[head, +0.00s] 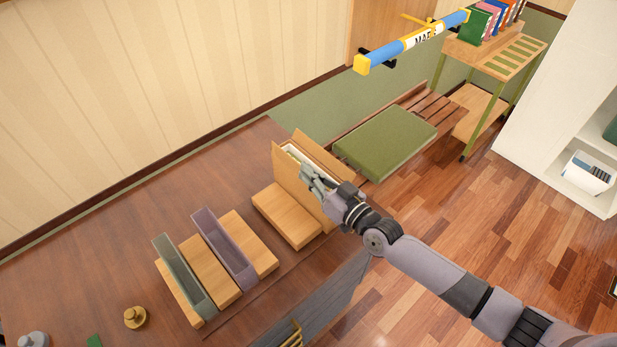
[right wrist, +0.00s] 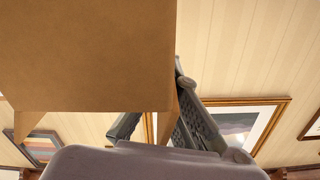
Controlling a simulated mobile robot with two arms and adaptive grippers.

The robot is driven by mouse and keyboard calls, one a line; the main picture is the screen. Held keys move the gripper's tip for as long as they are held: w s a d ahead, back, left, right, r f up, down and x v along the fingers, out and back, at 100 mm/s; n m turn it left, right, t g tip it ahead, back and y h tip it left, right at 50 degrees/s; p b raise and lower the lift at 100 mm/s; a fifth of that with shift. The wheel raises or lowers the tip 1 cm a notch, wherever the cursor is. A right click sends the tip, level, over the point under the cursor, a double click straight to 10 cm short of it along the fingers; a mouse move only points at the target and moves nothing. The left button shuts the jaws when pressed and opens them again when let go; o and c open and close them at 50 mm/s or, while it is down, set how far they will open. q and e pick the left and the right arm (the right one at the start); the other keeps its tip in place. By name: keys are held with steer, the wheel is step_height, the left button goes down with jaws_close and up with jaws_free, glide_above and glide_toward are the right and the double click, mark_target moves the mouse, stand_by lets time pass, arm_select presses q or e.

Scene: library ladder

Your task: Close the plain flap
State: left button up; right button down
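A cardboard box (head: 285,172) stands at the far end of the brown table, with tan flaps raised and something pale inside its opening. I cannot tell which flap is the plain one. My right gripper (head: 311,181) is at the box, over its opening and close to the raised flaps. In the right wrist view a large plain tan cardboard panel (right wrist: 90,55) fills the upper left and hides part of the fingers. The fingers (right wrist: 158,125) stand apart, and I see nothing clearly held between them. My left gripper is not in view.
A wooden block (head: 287,217) lies beside the box. A brass knob-like object (head: 135,318) stands at the lower left. A green-cushioned bench (head: 385,142) is beyond the table; open floor lies right.

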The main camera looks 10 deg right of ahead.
steer(key=shift+w+d+f+m+b, duration=0.15)
steer(key=shift+m+b, duration=0.3)
steer(key=shift+m, duration=0.25)
steer(key=shift+w+d+f+m+b, duration=0.15)
steer(key=shift+m+b, duration=0.25)
steer(key=shift+m, duration=0.3)
steer(key=shift+d+m+b, duration=0.15)
steer(key=shift+m+b, duration=0.3)
steer(key=shift+m, duration=0.25)
steer(key=c, duration=2.3)
jaws_free()
steer(key=o, duration=0.5)
steer(key=shift+c, duration=0.2)
steer(key=v, duration=1.2)
